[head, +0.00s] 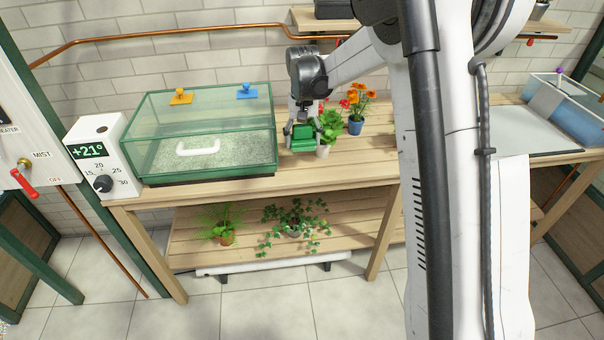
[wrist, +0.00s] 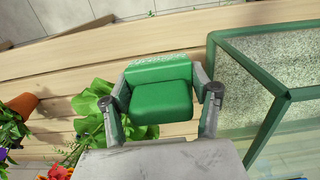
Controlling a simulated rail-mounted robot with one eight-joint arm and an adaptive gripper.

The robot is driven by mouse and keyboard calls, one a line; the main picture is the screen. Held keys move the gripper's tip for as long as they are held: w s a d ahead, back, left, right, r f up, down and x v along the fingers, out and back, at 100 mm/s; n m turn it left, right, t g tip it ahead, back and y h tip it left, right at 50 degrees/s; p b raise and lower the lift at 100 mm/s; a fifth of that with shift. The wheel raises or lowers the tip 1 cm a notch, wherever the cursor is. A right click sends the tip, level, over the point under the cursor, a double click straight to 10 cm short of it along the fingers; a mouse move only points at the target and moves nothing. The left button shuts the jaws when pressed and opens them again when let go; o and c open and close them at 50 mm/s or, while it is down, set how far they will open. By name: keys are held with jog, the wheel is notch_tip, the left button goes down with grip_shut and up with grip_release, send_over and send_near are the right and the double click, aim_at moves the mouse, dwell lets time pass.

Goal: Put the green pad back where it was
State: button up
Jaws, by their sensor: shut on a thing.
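The green pad (head: 302,141) is in my gripper (head: 301,131), above the wooden bench to the right of the glass case. In the wrist view the green pad (wrist: 161,88) sits between both fingers of my gripper (wrist: 161,100), which are shut on its sides. Pale specks lie along one edge of the pad. I cannot tell whether its underside touches the bench.
The green-framed glass case (head: 202,178) holds gravel and has a white handle. A leafy plant (head: 330,124) in a white pot stands close by the gripper, with orange flowers (head: 362,99) in a blue pot behind. A thermostat box (head: 103,155) stands left. Bare bench (head: 370,160) lies to the right.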

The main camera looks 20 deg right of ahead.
aim_at(302, 170)
jog(key=shift+w+r, duration=0.1)
jog(key=shift+w, duration=0.2)
jog(key=shift+f, duration=0.35)
notch_tip(302, 170, down, 9)
jog(key=shift+r+b, duration=0.1)
jog(key=shift+b, duration=0.2)
jog(key=shift+f, duration=0.2)
jog(key=o, duration=1.2)
